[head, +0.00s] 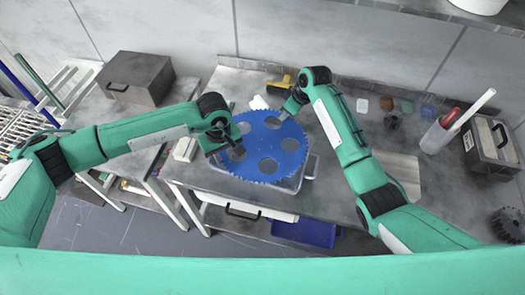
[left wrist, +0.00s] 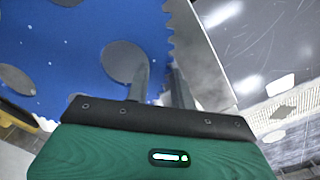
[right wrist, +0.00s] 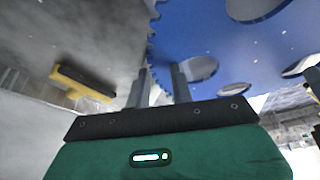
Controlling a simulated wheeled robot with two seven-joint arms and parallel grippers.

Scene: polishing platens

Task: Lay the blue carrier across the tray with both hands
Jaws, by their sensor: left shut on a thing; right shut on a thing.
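The blue carrier (head: 263,146) is a large toothed disc with several round holes, held over the tray in the head view. It also shows in the left wrist view (left wrist: 60,55) and the right wrist view (right wrist: 225,45). The clear grey tray (head: 287,187) is below it on the bench, mostly hidden by the disc. My left gripper (head: 226,146) is shut on the carrier's left edge. My right gripper (head: 290,108) is shut on its far, upper right edge. I cannot tell how much gap is left between disc and tray.
A yellow object (head: 280,83) lies behind the carrier. To the right are small coloured blocks (head: 386,104), a grey holder with rods (head: 438,137) and a metal box (head: 490,143). Another metal box (head: 136,78) stands at left. A blue bin (head: 305,233) is under the bench.

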